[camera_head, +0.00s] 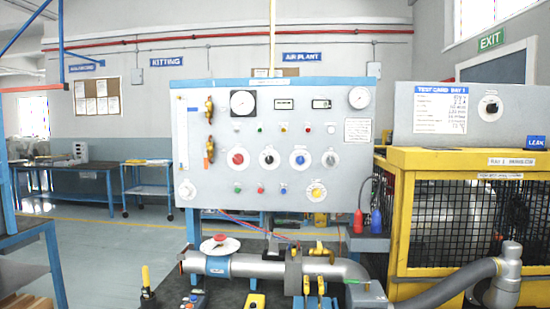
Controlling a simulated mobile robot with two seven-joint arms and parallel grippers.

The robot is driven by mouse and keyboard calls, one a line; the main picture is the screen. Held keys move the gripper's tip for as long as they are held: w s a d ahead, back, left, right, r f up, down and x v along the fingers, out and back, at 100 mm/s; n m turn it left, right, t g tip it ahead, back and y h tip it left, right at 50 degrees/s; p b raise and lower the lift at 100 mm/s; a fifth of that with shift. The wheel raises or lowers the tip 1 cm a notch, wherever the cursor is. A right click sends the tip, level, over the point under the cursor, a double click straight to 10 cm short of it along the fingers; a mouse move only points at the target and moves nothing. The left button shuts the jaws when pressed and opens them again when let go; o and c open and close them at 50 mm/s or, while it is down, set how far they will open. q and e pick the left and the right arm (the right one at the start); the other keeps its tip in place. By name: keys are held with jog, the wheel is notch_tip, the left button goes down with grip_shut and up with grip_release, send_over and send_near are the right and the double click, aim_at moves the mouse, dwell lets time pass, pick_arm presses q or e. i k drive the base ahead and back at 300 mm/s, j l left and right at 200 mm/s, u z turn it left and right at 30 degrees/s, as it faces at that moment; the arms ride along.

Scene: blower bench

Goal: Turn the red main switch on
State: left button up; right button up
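A light grey control panel (222,190) with a blue frame stands upright in the middle of the view. A red rotary knob (238,158) on a round white plate sits left of centre on it, the only red one in its row. It looks like the red main switch, but its label and pointer are too small to read. Next to it in the row are a black knob (269,158), a blue knob (299,158) and a grey knob (330,159). Neither of my grippers is in view, and nothing covers the red knob.
A yellow cage (445,158) stands at the right. A red bottle-like object (358,222) and a blue one (376,221) stand beside it. Space before the panel face looks clear.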

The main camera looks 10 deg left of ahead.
aim_at(237, 159)
jog(key=i+j+z, duration=0.1)
jog(key=j, duration=0.4)
jog(key=i+j, duration=0.2)
jog(key=j, duration=0.3)
jog(key=i+j+z, duration=0.15)
jog(key=j, duration=0.35)
jog(key=i+j+z, duration=0.1)
jog(key=j, duration=0.4)
jog(key=i+j, duration=0.1)
jog(key=j, duration=0.4)
jog(key=i+j+z, duration=0.15)
jog(key=j, duration=0.35)
jog(key=k, duration=0.05)
